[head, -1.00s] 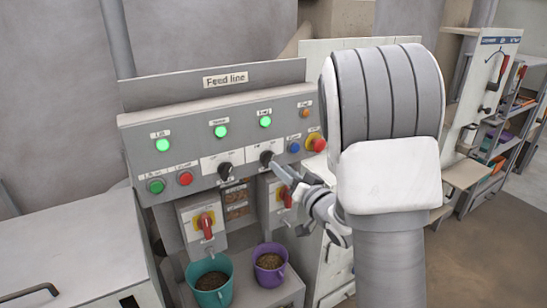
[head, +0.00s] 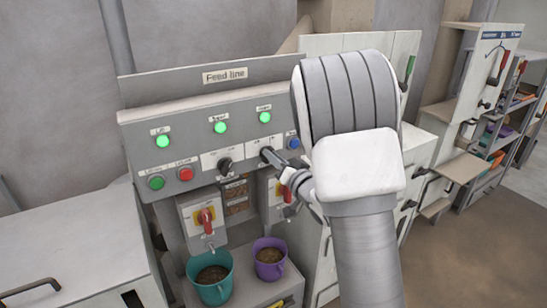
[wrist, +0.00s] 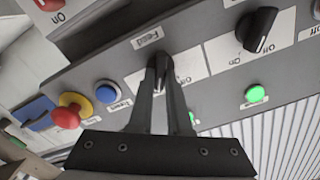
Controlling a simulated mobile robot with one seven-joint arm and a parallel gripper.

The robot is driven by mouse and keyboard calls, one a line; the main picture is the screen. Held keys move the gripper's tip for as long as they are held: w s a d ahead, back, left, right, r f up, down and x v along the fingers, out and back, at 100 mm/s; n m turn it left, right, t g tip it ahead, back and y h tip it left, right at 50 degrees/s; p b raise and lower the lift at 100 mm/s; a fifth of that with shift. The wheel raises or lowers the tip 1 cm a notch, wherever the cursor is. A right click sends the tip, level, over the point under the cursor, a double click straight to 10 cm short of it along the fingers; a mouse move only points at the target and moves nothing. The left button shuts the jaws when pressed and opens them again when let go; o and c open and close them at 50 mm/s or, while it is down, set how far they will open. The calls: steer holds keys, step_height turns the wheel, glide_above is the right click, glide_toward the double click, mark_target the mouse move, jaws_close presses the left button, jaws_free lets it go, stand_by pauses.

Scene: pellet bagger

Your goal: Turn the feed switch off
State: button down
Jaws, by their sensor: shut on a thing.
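The feed switch is a black rotary knob on a white plate on the sloped grey panel (head: 130,120). In the wrist view the knob (wrist: 160,68) sits between the two fingertips, under a label reading "Feed". My gripper (wrist: 162,66) is shut on it, with a finger on each side. In the head view the gripper (head: 270,155) reaches it from the right. The fingers hide much of the knob, and I cannot tell which way it points. A green lamp (head: 265,117) above it is lit.
A second black knob (head: 225,164) is just left of the feed switch. A blue button (wrist: 107,92) and a red emergency stop (wrist: 67,112) are close on the other side. A teal bucket (head: 201,287) and a purple bucket (head: 256,263) stand below.

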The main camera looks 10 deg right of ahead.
steer(key=shift+f+n+b, duration=0.1)
steer(key=shift+n+b, duration=0.2)
steer(key=shift+b, duration=0.3)
steer(key=n+b, duration=0.3)
steer(key=b, duration=0.2)
steer(key=n+b, duration=0.4)
steer(key=b, duration=0.1)
steer(key=n+b, duration=0.4)
steer(key=b, duration=0.1)
steer(key=shift+s+a, duration=0.1)
steer(key=shift+a, duration=0.2)
steer(key=shift+n, duration=0.3)
steer(key=c, duration=0.9)
jaws_free()
steer(key=shift+o, duration=0.2)
